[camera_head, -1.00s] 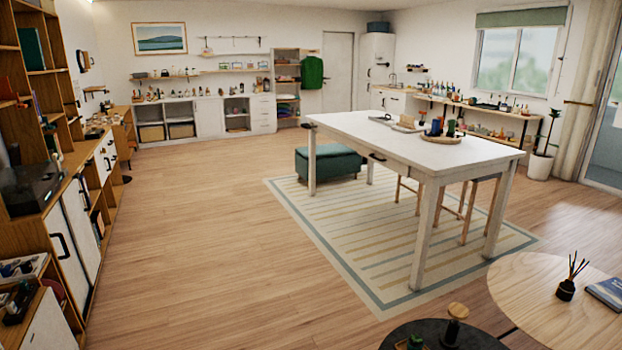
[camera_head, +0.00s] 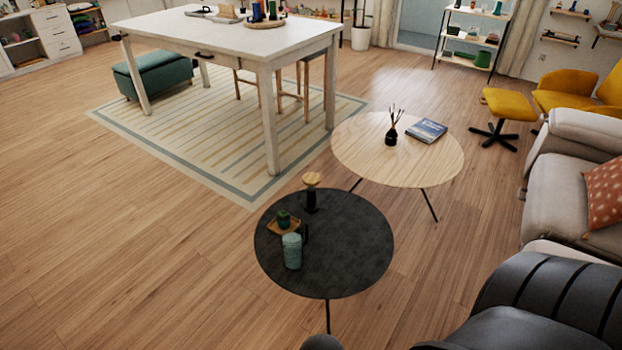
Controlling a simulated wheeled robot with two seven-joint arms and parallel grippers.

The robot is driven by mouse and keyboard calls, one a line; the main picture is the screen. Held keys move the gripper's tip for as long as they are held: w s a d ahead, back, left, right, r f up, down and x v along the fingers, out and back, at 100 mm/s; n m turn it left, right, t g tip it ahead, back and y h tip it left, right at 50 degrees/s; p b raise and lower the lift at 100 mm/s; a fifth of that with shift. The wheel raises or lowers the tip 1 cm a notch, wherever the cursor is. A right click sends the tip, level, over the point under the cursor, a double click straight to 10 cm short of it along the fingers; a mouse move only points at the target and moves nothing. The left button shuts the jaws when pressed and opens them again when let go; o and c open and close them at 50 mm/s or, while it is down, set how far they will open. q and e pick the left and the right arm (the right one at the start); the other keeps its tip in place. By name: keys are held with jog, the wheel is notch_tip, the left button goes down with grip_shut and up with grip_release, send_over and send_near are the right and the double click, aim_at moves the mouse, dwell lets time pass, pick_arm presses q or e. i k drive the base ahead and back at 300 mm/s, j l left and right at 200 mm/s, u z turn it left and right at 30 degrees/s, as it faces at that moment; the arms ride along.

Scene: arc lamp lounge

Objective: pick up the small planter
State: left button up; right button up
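A small dark green potted plant (camera_head: 284,219), which looks like the small planter, stands on a small wooden tray (camera_head: 270,227) on the round black table (camera_head: 345,262). It is small in the picture and its pot is hard to make out. A pale teal cylinder (camera_head: 292,251) stands just in front of it. A small dark upright item (camera_head: 305,234) is close to its right. A dark object with a round wooden top (camera_head: 311,190) stands behind it. Neither of my grippers is in view.
A round light wood table (camera_head: 400,160) with a reed diffuser (camera_head: 392,128) and a blue book (camera_head: 427,131) adjoins behind right. A grey sofa (camera_head: 565,190) and a dark ribbed shape (camera_head: 555,295) fill the right. Bare floor (camera_head: 130,255) lies open to the left.

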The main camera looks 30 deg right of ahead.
aim_at(282, 218)
jog(key=i+j+z, duration=0.15)
jog(key=i+j, duration=0.9)
jog(key=z, duration=0.4)
jog(key=i+z, duration=0.1)
jog(key=z, duration=0.3)
jog(key=j+z, duration=0.1)
jog(key=z, duration=0.75)
jog(key=j+z, duration=0.15)
jog(key=z, duration=0.25)
